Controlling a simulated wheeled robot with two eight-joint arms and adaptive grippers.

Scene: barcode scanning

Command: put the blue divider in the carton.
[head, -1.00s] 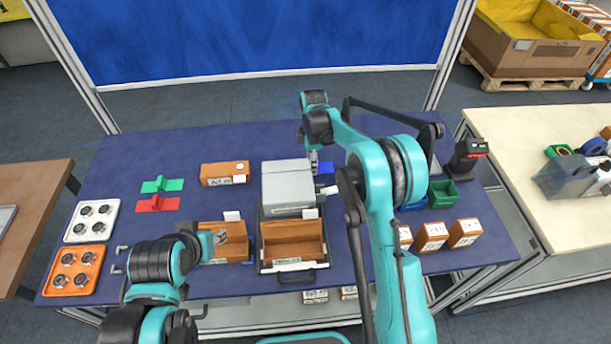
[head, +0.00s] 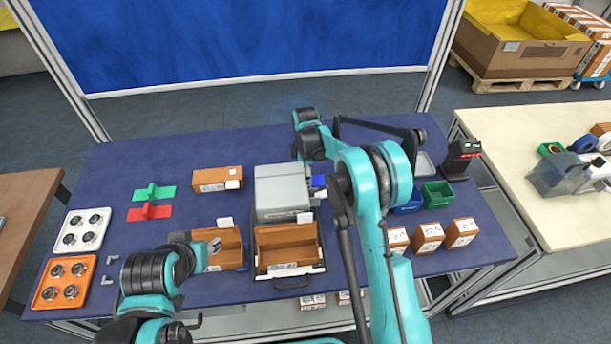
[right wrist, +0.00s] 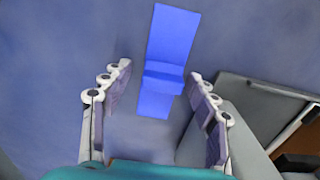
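The blue divider (head: 319,182) lies on the table right of the grey box, partly hidden by my right arm in the head view. In the right wrist view the divider (right wrist: 170,50) is a bright blue strip with a raised cross part. My right gripper (right wrist: 158,88) is open and empty, with the divider ahead of it and its near end between the fingers. An open brown carton (head: 226,243) stands at the table's front. My left gripper (head: 207,249) is at the carton's left side; its fingers are too small to read. Another open brown carton (head: 286,257) sits right of it.
The grey box (head: 283,192) stands close left of the divider, behind the right carton. Green (head: 154,192) and red (head: 149,212) dividers lie at left. A closed brown box (head: 217,179) is behind. Blue and green bins (head: 438,194) are at right.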

